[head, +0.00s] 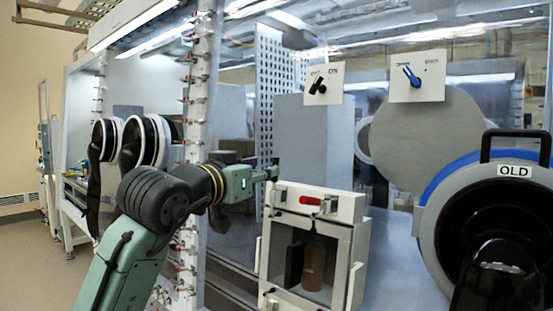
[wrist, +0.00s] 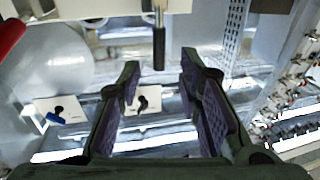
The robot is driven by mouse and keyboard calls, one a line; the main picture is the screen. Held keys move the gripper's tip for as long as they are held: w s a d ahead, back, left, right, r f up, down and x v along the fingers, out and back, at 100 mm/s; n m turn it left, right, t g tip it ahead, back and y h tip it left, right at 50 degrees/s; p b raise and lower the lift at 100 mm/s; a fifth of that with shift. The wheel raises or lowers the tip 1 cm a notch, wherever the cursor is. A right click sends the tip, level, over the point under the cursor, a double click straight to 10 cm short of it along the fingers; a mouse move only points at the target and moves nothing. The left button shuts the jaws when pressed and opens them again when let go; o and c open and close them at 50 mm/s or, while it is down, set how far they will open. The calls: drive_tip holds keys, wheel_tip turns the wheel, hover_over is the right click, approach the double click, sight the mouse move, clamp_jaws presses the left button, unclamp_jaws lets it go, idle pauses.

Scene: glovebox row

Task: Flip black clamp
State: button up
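In the wrist view, a black clamp handle (wrist: 159,48) on a metal stem sticks out from the white box front at the top. It lies between the lines of my two fingers, close to the tips; I see no contact. My gripper (wrist: 160,78) is open and empty, its purple-padded fingers apart. In the head view my gripper (head: 271,173) is at the upper left corner of the white box (head: 345,205). The clamp there (head: 280,195) is small and hard to make out. A separate black handle (head: 317,87) is on a white plate higher up.
A red handle (head: 310,201) is on the box's upper front, and a brown bottle (head: 314,266) stands inside the box. A blue handle (head: 411,76) is on another plate. A large round port (head: 430,215) marked OLD is at right.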

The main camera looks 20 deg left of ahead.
sight(275, 179)
drive_tip(key=w, duration=0.2)
drive_tip(key=w+p, duration=0.1)
drive_tip(key=w, duration=0.1)
drive_tip(key=w+d+p, duration=0.1)
drive_tip(key=w, duration=0.1)
drive_tip(key=shift+w, duration=0.25)
clamp_jaws()
idle(0.7)
